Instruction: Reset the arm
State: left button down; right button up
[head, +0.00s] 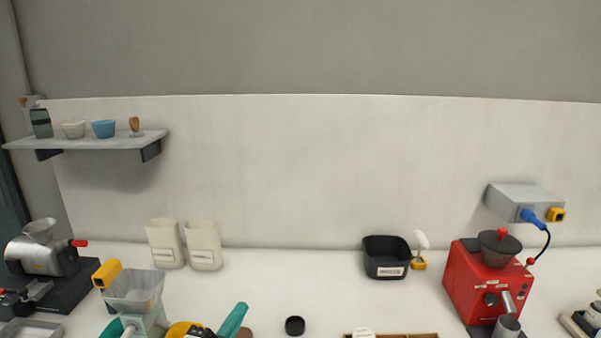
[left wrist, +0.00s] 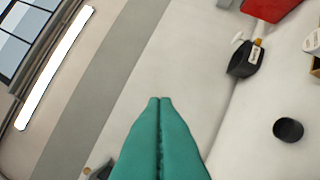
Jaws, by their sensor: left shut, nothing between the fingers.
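My left gripper (head: 236,316) shows at the bottom edge of the head view, with a teal finger pointing up and to the right beside a yellow part. In the left wrist view its two teal fingers (left wrist: 160,101) are pressed together along their length, shut and empty. It is held over the near part of the counter, and nothing is seen touching the fingertips. My right gripper is in neither view.
A hopper machine (head: 134,290) stands close left of my left gripper. A black cup (head: 295,326) is to the right. White canisters (head: 184,245), a black bin (head: 385,257) and a red grinder (head: 478,285) stand further back. A shelf (head: 90,142) hangs at left. The middle counter is clear.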

pick_arm(q)
jog(key=s+a+f+n+g+y, duration=0.6)
jog(key=s+a+f+n+y, duration=0.3)
jog(key=f+n, duration=0.35)
jog(key=s+f+n+g+h, duration=0.15)
jog(key=s+f+g, duration=0.3)
jog(key=s, duration=0.45)
jog(key=s+f+n+g, duration=0.2)
jog(key=s+f+g, duration=0.25)
jog(key=s, duration=0.55)
notch_tip(320, 180, down, 27)
jog(key=g+b, duration=0.2)
jog(key=b, duration=0.1)
jog(key=s+a+f+g+b, duration=0.1)
jog(key=s+a+f+b, duration=0.1)
jog(key=s+f, duration=1.5)
notch_tip(320, 180, down, 4)
jog(key=shift+a+r+b, duration=0.25)
jog(key=shift+a+b, duration=0.1)
jog(key=shift+a, duration=0.1)
